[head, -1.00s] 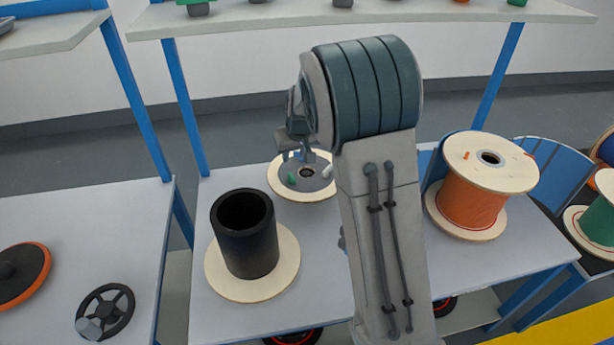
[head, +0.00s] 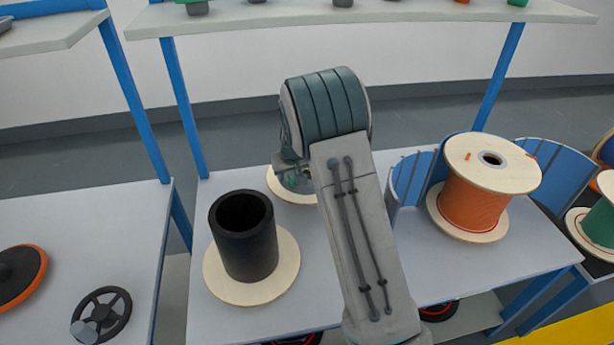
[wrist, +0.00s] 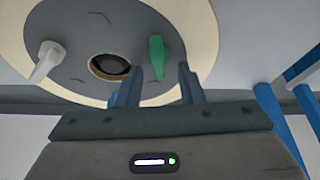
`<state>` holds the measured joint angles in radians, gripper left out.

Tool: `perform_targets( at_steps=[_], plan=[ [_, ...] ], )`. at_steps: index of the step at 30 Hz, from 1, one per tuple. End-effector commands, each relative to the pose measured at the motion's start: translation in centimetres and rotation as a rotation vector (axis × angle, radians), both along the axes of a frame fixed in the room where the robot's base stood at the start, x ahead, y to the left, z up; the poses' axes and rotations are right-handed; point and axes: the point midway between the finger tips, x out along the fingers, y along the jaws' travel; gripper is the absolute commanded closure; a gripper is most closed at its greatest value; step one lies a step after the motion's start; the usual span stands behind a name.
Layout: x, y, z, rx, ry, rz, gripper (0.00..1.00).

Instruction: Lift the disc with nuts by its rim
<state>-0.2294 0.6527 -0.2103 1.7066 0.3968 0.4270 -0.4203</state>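The disc with nuts (wrist: 205,25) has a pale wooden rim and a grey centre with a round hole. In the wrist view it fills the upper left, with a green nut (wrist: 157,55) and a white nut (wrist: 47,60) on it. In the head view the disc (head: 282,188) lies on the table behind my arm, which hides most of it. My gripper (wrist: 156,80) is open, its two blue-grey fingers apart at the disc's near edge, below the green nut. I cannot tell whether the fingers touch the rim.
A black cylinder (head: 246,245) stands on a wooden disc (head: 225,288) at the table's left. An orange cable spool (head: 473,200) stands at the right, with blue curved panels (head: 410,178) beside it. Blue posts (head: 185,105) and a shelf (head: 400,14) are behind.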

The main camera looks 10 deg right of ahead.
Motion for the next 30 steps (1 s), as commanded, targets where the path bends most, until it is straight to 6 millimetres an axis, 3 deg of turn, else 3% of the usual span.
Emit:
perform_targets(
  at_steps=[3,6,7,17,20,30],
  plan=[
    [0.0,0.0,0.0,0.0,0.0,0.0,0.68],
    [0.0,0.0,0.1,0.0,0.0,0.0,0.96],
    [0.0,0.0,0.1,0.0,0.0,0.0,1.0],
    [0.0,0.0,0.4,0.0,-0.002,0.0,1.0],
    [0.1,0.0,1.6,0.0,-0.004,0.001,1.0],
    [0.1,0.0,8.2,0.0,-0.005,0.0,1.0]
  ],
)
